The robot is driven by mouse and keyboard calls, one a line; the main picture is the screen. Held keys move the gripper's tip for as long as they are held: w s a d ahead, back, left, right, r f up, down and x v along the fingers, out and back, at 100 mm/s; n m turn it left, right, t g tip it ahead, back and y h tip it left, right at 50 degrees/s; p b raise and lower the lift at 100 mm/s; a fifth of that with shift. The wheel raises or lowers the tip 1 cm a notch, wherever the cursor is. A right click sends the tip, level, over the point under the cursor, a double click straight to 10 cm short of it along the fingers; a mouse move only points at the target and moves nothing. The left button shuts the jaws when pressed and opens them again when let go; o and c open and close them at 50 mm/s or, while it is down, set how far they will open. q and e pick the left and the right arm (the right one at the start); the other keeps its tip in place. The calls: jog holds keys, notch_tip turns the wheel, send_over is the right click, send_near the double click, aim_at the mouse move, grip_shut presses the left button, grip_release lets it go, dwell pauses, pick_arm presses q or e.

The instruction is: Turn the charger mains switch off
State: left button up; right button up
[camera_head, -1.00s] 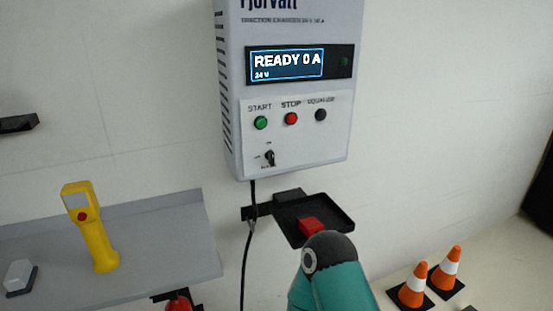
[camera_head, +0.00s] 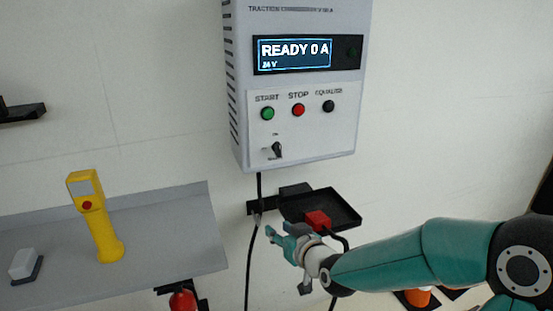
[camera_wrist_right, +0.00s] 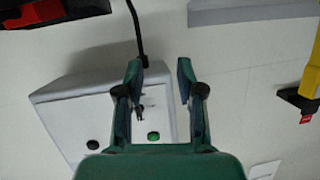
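The grey wall charger (camera_head: 300,148) has a lit display reading READY 0 A. Its black rotary mains switch (camera_head: 277,150) sits on the lower front panel, below the green START button (camera_head: 267,113); the lever looks near upright. In the wrist view the charger (camera_wrist_right: 75,100) appears upside down, with the switch (camera_wrist_right: 141,107) near the left finger. My right gripper (camera_head: 273,243) is below the charger, apart from it. In the wrist view the right gripper (camera_wrist_right: 160,72) is open with nothing between its fingers. My left gripper is not in view.
A black tray (camera_head: 345,208) with a red connector (camera_head: 317,220) is on the wall below the charger, close to my right gripper. A black cable (camera_head: 250,260) hangs down from the charger. A grey shelf (camera_head: 165,240) at left holds a yellow handheld device (camera_head: 103,225).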

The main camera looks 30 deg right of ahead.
aim_at(279, 151)
jog(key=s+d+r+t+h, duration=0.1)
jog(key=d+r+t, duration=0.15)
jog(key=r, duration=0.45)
jog(key=s+d+r+t+h, duration=0.1)
jog(key=s+d+r+h, duration=0.15)
jog(key=r, duration=0.35)
jog(key=shift+g+y, duration=0.25)
jog(key=shift+y, duration=0.1)
jog(key=p+x, duration=0.2)
jog(key=x, duration=0.6)
jog(key=p+x, duration=0.2)
jog(key=x, duration=0.7)
jog(key=shift+w+a+r+p, duration=0.15)
jog(key=shift+w+r+p, duration=0.05)
jog(key=shift+w+p, duration=0.2)
